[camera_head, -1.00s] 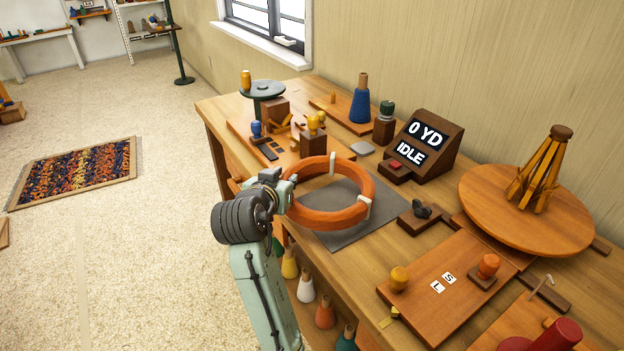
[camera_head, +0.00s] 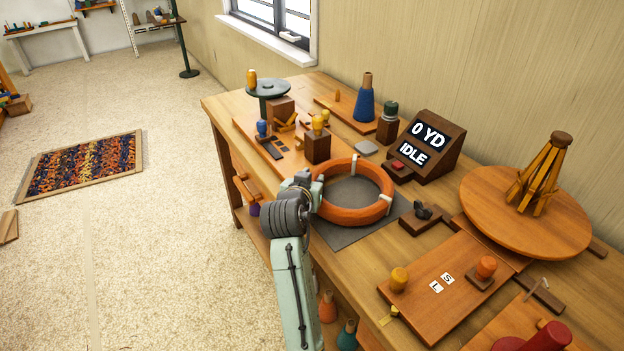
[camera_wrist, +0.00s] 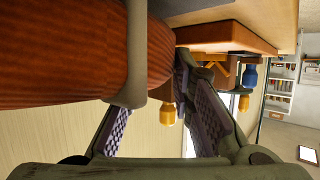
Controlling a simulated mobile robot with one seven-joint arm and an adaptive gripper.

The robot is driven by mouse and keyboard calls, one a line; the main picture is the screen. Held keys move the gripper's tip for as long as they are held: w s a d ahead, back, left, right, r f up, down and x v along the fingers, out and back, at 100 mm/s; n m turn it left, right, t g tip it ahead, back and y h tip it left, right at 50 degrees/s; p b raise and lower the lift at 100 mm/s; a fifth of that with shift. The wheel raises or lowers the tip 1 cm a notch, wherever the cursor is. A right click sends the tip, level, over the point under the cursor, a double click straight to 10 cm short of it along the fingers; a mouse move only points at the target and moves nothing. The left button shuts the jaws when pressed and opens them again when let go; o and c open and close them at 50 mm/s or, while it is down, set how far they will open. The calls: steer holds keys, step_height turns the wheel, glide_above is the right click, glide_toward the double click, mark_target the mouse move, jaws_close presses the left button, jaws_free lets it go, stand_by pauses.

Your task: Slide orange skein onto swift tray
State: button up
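The orange skein (camera_head: 352,216) is a thick ring with pale ties, over the grey mat (camera_head: 337,237) on the bench. It fills the upper left of the wrist view (camera_wrist: 60,60). My gripper (camera_head: 318,190) is at the ring's left side, its fingertips closed in on the ring near a pale tie. The wrist view shows the fingers (camera_wrist: 163,85) slanting together beside the skein; their exact contact is partly hidden. A round wooden tray (camera_head: 490,212) at the right carries the swift (camera_head: 541,175), a cone of wooden slats with a dark cap.
A display (camera_head: 424,146) reading "0 YD IDLE" stands behind the mat. A small block with a dark piece (camera_head: 421,217) sits between mat and tray. A board with yellow and orange knobs (camera_head: 440,285) lies in front. Wooden blocks with knobs (camera_head: 317,146) stand behind the skein.

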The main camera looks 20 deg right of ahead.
steer(key=o, duration=0.4)
steer(key=shift+f, duration=0.2)
steer(key=shift+d+f+b, duration=0.1)
steer(key=shift+f+b, duration=0.2)
steer(key=shift+b, duration=0.15)
steer(key=b+v, duration=0.1)
steer(key=v, duration=1)
steer(key=shift+w+r, duration=0.1)
steer(key=shift+r, duration=0.05)
